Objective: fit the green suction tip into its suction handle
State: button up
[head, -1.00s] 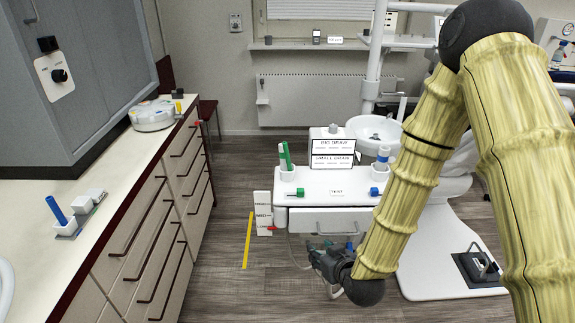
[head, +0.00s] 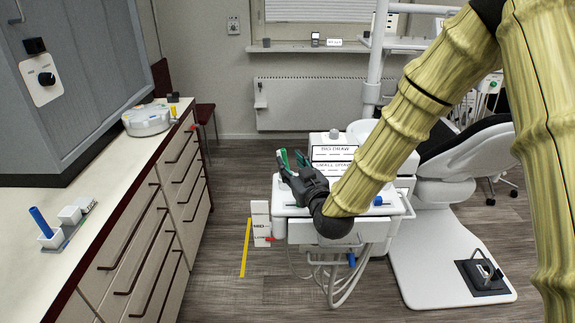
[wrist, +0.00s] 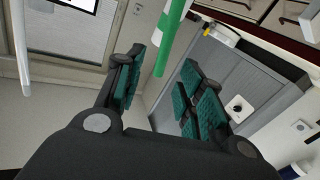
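The green suction tip (head: 284,158) shows as a green tube just past my gripper (head: 293,167), above the white dental unit. In the wrist view the green and white tube (wrist: 171,38) comes down between my open fingertips (wrist: 161,68). Clear gaps remain on both sides, and its depth between the pads is hard to judge. My gripper is open and empty. No green suction handle can be made out; my gripper and forearm cover part of the unit's front. A blue-ended handle (head: 351,260) hangs below the unit among white hoses.
The dental unit's white top (head: 284,208) carries a sign (head: 333,153) and a small blue piece (head: 378,200) at the right. The counter (head: 88,243) is at left, with a blue stick (head: 41,222) in a holder. A dental chair (head: 460,160) stands at right.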

aim_at(285, 156)
jog(key=shift+p+x, duration=1.15)
jog(key=shift+x, duration=1.65)
jog(key=shift+d+f, duration=0.1)
grip_shut()
